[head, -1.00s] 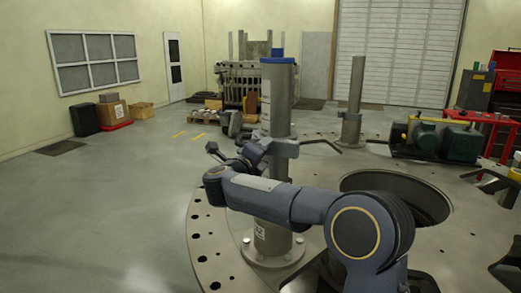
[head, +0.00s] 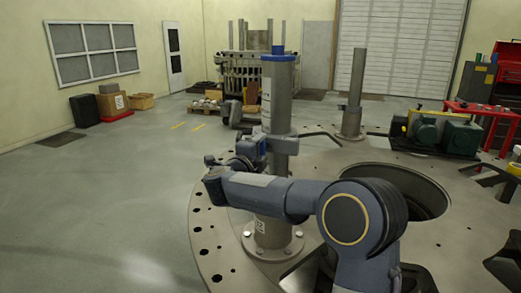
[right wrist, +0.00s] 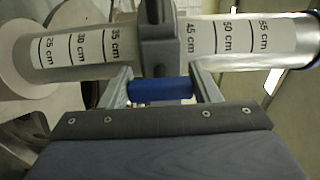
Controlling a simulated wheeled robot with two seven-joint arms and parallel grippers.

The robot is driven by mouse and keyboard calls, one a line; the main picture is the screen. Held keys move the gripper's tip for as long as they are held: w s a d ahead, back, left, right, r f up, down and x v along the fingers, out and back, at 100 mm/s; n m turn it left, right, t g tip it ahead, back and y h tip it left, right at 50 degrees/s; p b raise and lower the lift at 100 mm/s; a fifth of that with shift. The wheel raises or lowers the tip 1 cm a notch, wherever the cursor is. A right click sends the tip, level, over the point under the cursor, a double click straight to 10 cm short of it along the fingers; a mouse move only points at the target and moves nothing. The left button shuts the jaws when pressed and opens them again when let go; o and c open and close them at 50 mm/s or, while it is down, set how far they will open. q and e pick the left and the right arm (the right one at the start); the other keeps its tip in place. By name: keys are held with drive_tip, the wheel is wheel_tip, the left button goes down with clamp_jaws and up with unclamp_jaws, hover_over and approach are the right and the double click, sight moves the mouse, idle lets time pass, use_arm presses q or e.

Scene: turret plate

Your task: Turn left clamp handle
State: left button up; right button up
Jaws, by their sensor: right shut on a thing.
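The left clamp (head: 285,144) is a grey collar around the left metal post (head: 280,95), which has a blue top. In the right wrist view the clamp (right wrist: 157,38) crosses the post's scale between the 35 cm and 45 cm marks. Its blue handle (right wrist: 160,91) sticks out towards my wrist. My right gripper (right wrist: 163,88) has one finger at each end of the handle and is shut on it. In the head view my right gripper (head: 256,147) is beside the clamp, partly hidden by my own arm. My left gripper is not in view.
The post stands on a round turret plate (head: 207,220) with holes along its rim. A second post (head: 354,95) stands behind to the right. A green machine (head: 440,132) sits at the plate's far right. A large round opening lies right of my arm. The floor at left is clear.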

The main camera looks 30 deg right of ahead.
drive_tip(key=o, duration=1)
drive_tip(key=b+v, duration=0.2)
drive_tip(key=v, duration=0.6)
drive_tip(key=shift+b, duration=0.3)
drive_tip(key=shift+d, duration=0.1)
